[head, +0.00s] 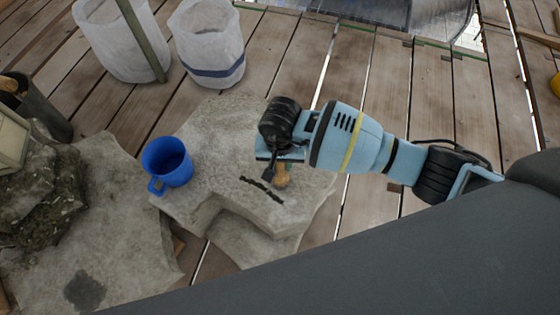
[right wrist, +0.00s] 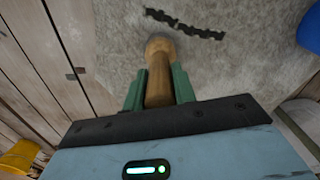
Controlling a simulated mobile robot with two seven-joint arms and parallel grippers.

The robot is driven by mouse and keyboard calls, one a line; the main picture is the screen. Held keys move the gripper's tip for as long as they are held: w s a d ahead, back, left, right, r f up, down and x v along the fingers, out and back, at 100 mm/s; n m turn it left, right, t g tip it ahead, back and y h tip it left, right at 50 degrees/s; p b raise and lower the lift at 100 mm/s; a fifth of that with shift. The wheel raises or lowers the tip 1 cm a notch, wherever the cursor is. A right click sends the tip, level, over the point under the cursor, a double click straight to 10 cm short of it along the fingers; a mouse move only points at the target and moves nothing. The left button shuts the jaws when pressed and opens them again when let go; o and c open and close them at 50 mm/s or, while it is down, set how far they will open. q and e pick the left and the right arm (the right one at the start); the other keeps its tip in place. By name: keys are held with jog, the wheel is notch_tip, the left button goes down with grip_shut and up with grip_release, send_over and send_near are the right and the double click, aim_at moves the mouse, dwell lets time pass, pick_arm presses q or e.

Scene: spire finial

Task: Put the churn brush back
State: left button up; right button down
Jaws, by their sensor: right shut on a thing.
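My right gripper (head: 275,165) points down over the flat grey stone slab (head: 210,130). In the right wrist view its two green fingers (right wrist: 158,90) are shut on a light wooden piece with a rounded end, which I take to be the churn brush (right wrist: 159,50). In the head view only a small wooden part of the brush (head: 282,177) shows below the gripper, close to the stone; I cannot tell whether it touches. No bristles show. My left gripper is not in view.
A blue mug (head: 167,161) stands on the slab to the left of my gripper. A dark jagged strip (head: 262,189) lies on the stone. Two whitish buckets (head: 207,45) stand behind on the plank floor. A dark tube (head: 40,108) is at far left.

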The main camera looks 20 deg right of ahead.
jog(key=c, duration=1.1)
grip_release()
notch_tip(320, 180, up, 11)
jog(key=p, duration=0.3)
jog(key=shift+r, duration=0.65)
